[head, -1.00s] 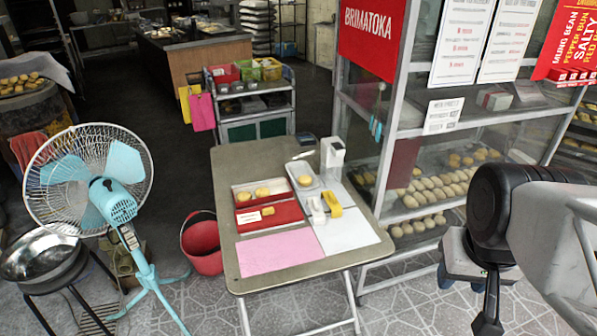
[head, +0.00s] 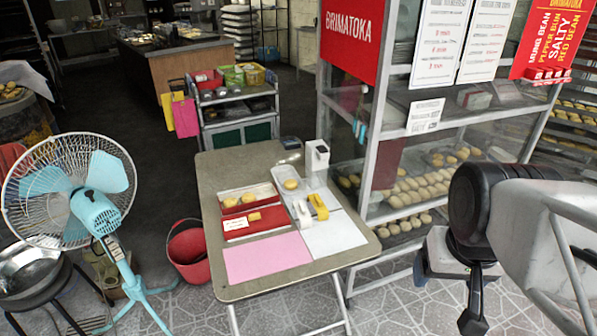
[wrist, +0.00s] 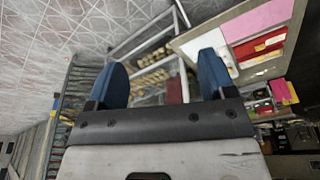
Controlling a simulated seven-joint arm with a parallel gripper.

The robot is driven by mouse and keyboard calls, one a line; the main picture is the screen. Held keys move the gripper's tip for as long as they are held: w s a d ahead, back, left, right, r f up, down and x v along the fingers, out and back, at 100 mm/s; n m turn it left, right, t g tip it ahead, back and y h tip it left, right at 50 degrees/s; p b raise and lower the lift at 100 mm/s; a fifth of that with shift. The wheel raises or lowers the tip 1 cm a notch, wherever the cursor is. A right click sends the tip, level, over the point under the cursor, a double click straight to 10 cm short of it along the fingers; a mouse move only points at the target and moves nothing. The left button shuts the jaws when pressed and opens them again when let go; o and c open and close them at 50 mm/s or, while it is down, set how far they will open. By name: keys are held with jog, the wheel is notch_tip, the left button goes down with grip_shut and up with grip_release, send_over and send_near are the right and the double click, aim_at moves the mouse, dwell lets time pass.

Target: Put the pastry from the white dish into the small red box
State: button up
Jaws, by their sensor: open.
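A round golden pastry (head: 291,184) lies on a narrow white dish (head: 302,196) at the back right of the table. Red boxes lie side by side left of it: the rear one (head: 268,190) holds two pastries, and the front one (head: 262,226) shows a smaller pastry and a white label. I cannot tell which is the small red box. They also show at the right of the wrist view (wrist: 262,46). My gripper (head: 448,292) is open and empty, right of the table and well apart from the dish. Its blue fingers (wrist: 160,70) are spread in the wrist view.
The folding table (head: 222,165) also holds a pink sheet (head: 266,257), a white sheet (head: 334,235), a yellow-handled item (head: 318,206) and a white dispenser (head: 317,157). A glass shelf rack (head: 372,150) stands close behind its right side. A fan (head: 95,212) and red bucket (head: 194,250) stand left.

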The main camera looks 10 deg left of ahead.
jog(key=w+a+r+m, duration=0.2)
jog(key=w, duration=0.8)
jog(key=w+a+r+m, duration=0.2)
jog(key=w+r, duration=0.1)
jog(key=w, duration=0.8)
jog(key=m+g+h, duration=0.1)
jog(key=m+g, duration=0.1)
jog(key=m, duration=0.9)
send_over(288, 182)
jog(key=f, duration=3.4)
jog(key=shift+s+d, duration=0.15)
jog(key=shift+d, duration=0.1)
jog(key=shift+w+a+f+m, duration=0.2)
jog(key=shift+a+f+m, duration=0.1)
jog(key=shift+f, duration=0.2)
